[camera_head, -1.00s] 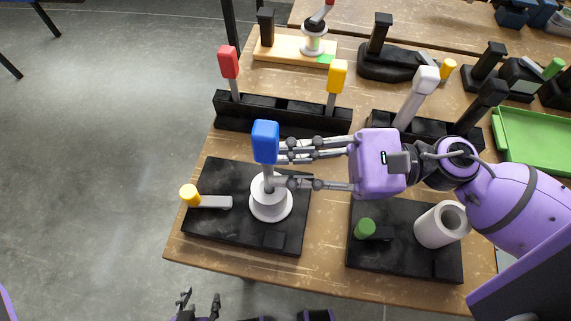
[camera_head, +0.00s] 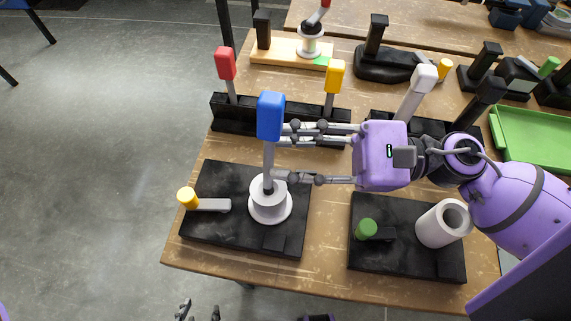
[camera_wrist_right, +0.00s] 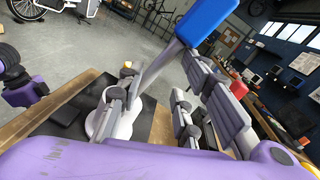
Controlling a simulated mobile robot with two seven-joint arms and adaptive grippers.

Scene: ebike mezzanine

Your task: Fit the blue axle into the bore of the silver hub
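The blue axle (camera_head: 270,115) has a blue block handle on a grey shaft. It stands about upright above the white-silver hub (camera_head: 270,208). The shaft's lower end meets the hub's top at the bore; how deep it goes is hidden. The axle's handle (camera_wrist_right: 205,22) and the hub (camera_wrist_right: 102,122) also show in the right wrist view. My right gripper (camera_head: 282,152) is beside the shaft, below the handle, its fingers spread on either side; I see no clear grip. My left gripper (camera_head: 199,311) shows only fingertips at the bottom edge, apart and empty.
The hub stands on a black base with a yellow-knobbed lever (camera_head: 187,198). A second base (camera_head: 400,267) carries a white cylinder (camera_head: 443,224) and a green knob. Behind stand racks with red (camera_head: 225,64), yellow (camera_head: 335,76) and white-handled (camera_head: 422,78) pieces. A green tray (camera_head: 535,140) is right.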

